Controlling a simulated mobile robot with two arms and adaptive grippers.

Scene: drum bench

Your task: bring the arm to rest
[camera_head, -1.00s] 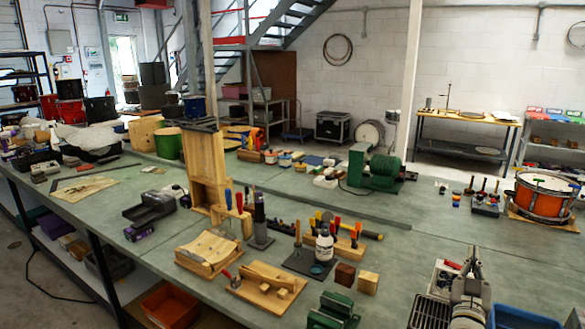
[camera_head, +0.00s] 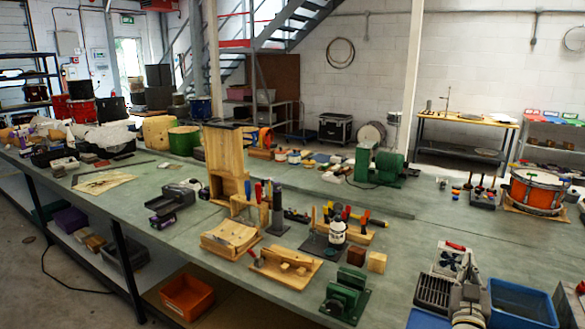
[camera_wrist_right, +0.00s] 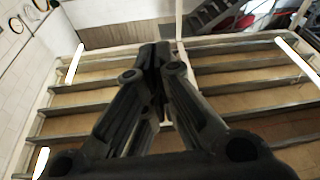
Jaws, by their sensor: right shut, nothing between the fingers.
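My right gripper (camera_head: 468,262) shows at the lower right of the head view, above the near right part of the bench, with my grey arm below it. In the right wrist view its dark fingers (camera_wrist_right: 155,58) meet at their tips, shut with nothing between them. Behind the fingers that view shows the ceiling (camera_wrist_right: 250,78) with beams and bright lamps, so the gripper points upward. It appears clear of the things on the bench. My left gripper is in neither view.
The green bench (camera_head: 400,235) fills the lower picture. Near my right arm are a dark basket (camera_head: 433,292), a blue bin (camera_head: 522,303) and a green metal fixture (camera_head: 345,297). A bottle (camera_head: 338,230) and a wooden block (camera_head: 377,262) stand further left. An orange drum (camera_head: 538,195) stands at the right.

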